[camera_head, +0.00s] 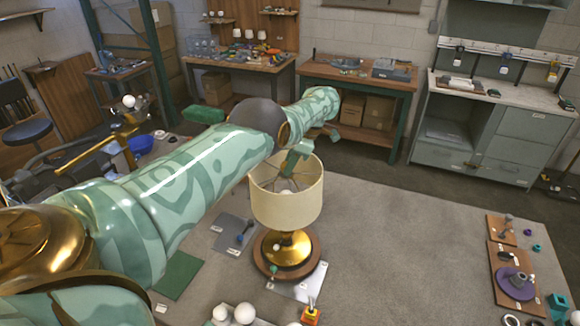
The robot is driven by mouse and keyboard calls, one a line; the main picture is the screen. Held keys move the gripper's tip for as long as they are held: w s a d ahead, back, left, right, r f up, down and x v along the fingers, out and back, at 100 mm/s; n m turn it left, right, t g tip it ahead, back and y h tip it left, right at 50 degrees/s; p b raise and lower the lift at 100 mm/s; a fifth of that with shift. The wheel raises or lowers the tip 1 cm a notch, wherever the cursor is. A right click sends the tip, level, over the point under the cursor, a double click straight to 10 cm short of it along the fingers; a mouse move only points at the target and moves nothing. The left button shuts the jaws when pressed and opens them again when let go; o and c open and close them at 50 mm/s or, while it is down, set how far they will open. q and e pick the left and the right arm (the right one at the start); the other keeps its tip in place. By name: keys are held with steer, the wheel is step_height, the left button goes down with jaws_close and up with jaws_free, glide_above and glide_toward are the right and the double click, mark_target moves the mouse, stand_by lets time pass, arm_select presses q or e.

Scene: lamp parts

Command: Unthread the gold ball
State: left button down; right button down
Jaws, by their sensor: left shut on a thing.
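A table lamp with a cream shade (286,207), a gold base (287,246) and a round wooden foot stands upright on the grey table. Thin spokes and a white bulb (287,188) show inside the open top of the shade. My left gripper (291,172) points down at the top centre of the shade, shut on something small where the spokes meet. The gold ball itself is hidden by the fingers. My left arm crosses the view from the lower left. My right gripper is not in view.
White balls (244,313) lie at the front edge, near a small orange-yellow block (311,316). A green mat (178,275) lies left of the lamp. Wooden boards with parts, one bearing a purple disc (515,283), lie at right. The table between is clear.

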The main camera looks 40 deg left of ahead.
mark_target(285, 163)
arm_select(q)
steer(key=shift+f, duration=0.1)
steer(key=c, duration=1.7)
jaws_free()
steer(key=shift+b, duration=0.35)
jaws_close()
steer(key=shift+r+p, duration=0.9)
steer(key=shift+r, duration=0.05)
steer(key=shift+r+p, duration=0.8)
steer(key=shift+p, duration=0.15)
